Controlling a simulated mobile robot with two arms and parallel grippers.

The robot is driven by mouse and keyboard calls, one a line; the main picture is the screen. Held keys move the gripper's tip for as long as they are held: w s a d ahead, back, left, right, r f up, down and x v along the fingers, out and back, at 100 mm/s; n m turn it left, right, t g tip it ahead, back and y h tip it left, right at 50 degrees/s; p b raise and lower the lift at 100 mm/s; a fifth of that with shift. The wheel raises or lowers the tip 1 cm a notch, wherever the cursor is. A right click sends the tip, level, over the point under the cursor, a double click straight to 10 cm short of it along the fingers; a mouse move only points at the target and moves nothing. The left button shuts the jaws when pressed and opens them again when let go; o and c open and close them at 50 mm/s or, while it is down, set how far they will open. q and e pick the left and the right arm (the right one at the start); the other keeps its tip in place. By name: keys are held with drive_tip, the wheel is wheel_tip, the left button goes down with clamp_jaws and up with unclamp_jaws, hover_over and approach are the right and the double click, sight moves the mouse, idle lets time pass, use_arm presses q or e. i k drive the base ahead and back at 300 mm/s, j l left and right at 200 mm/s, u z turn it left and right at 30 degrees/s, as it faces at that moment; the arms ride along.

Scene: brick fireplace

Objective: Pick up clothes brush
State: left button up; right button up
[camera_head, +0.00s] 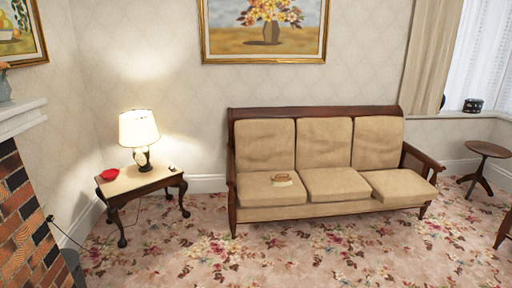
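Neither of my grippers shows in the head view.
A wooden side table (128,188) with a lit lamp (140,133) and a red dish (109,175) stands left of the sofa. The brick fireplace (24,215) is at the left edge. A small round table (487,150) stands at right. The flowered carpet (330,255) before the sofa is clear.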

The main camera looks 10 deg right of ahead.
sight(282, 181)
drive_tip(key=i+l+z, duration=0.2)
drive_tip(key=i+z, duration=0.15)
drive_tip(key=i, duration=0.45)
drive_tip(key=i+z, duration=0.35)
drive_tip(key=i, duration=0.45)
drive_tip(key=i+j+z, duration=0.2)
drive_tip(key=i+z, duration=0.15)
drive_tip(key=i, duration=0.45)
